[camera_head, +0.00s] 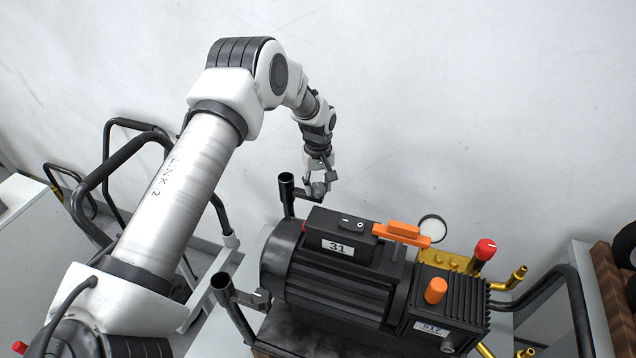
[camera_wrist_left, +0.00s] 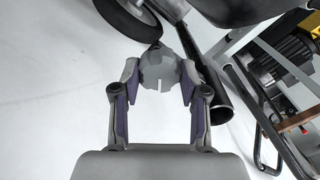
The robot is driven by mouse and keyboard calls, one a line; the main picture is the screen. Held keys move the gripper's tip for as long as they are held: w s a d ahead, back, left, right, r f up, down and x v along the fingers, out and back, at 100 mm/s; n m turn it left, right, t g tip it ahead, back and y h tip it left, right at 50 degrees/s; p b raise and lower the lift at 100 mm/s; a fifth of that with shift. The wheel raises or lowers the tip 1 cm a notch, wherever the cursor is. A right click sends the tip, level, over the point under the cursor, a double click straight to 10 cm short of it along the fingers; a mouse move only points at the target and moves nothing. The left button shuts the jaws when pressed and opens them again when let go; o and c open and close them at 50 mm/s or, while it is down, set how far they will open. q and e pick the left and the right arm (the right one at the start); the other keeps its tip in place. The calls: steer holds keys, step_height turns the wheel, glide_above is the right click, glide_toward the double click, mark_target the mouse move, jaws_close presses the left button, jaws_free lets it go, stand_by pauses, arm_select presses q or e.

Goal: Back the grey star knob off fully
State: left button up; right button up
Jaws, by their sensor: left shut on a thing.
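The grey star knob (camera_wrist_left: 160,66) shows in the left wrist view as a light grey lobed piece between the two fingertips. It also shows, very small, in the head view (camera_head: 318,189), next to a black upright tube (camera_head: 287,192) of the washer's frame. My left gripper (camera_head: 323,178) comes down on it from above, at the back left of the washer. In the wrist view the left gripper (camera_wrist_left: 159,80) is shut on the knob, one finger at each side. The knob's thread is hidden. My right gripper is in neither view.
The pressure washer (camera_head: 345,290), with its black motor, orange handle (camera_head: 402,234) and red knob (camera_head: 485,249), fills the middle and lower right. A black curved handle frame (camera_head: 560,278) stands to its right. The white wall is close behind.

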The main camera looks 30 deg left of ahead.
arm_select(q)
steer(key=n, duration=0.2)
steer(key=n+p, duration=0.1)
steer(key=n, duration=0.2)
steer(key=shift+s+f+n, duration=0.15)
steer(key=shift+s+n, duration=0.05)
steer(key=shift+n, duration=0.1)
steer(key=n+p, duration=0.1)
steer(key=n, duration=0.4)
stand_by(0.4)
steer(key=o, duration=1.1)
steer(key=shift+o, duration=0.2)
steer(key=shift+w, duration=0.15)
